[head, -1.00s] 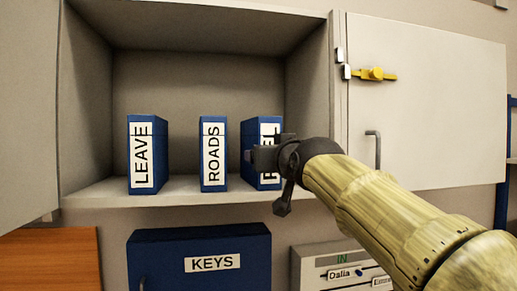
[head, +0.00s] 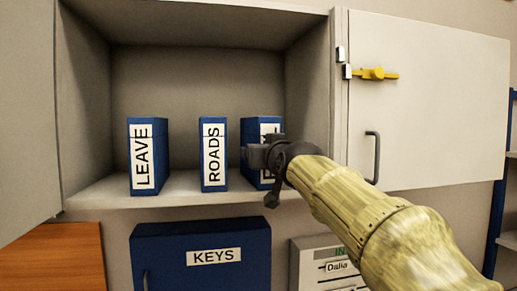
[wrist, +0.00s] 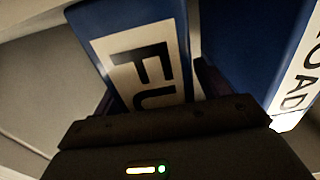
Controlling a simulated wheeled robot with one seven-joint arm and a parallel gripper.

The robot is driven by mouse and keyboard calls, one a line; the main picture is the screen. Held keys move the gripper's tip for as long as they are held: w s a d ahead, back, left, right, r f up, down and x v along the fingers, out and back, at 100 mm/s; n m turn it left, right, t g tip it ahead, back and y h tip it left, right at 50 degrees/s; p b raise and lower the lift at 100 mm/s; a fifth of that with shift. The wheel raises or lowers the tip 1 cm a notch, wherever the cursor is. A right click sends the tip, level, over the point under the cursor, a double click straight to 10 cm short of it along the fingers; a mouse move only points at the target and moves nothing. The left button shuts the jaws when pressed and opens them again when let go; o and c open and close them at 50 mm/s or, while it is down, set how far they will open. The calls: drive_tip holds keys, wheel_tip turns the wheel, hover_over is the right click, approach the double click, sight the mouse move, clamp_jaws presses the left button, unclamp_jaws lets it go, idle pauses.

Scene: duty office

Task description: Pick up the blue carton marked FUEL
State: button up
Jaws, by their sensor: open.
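The blue carton marked FUEL (head: 248,128) stands upright at the right end of the open cabinet's shelf. My gripper (head: 260,155) is in front of it and hides much of its label. In the wrist view the carton (wrist: 115,20) shows its white label with the letters FU. My open gripper (wrist: 155,95) has a dark finger at each side of the carton's lower visible part. I cannot tell whether either finger touches it.
The blue ROADS carton (head: 213,128) stands close by on the left, with the LEAVE carton (head: 147,126) further left. The cabinet's side wall is on the right. An open door (head: 430,120) with a yellow latch (head: 373,73) is beyond. A blue KEYS box (head: 165,255) hangs below.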

drive_tip(key=shift+w, duration=0.1)
drive_tip(key=shift+f, duration=0.1)
drive_tip(key=shift+c, duration=0.5)
drive_tip(key=c, duration=1.3)
drive_tip(key=shift+r, duration=0.3)
drive_tip(key=shift+c, duration=0.2)
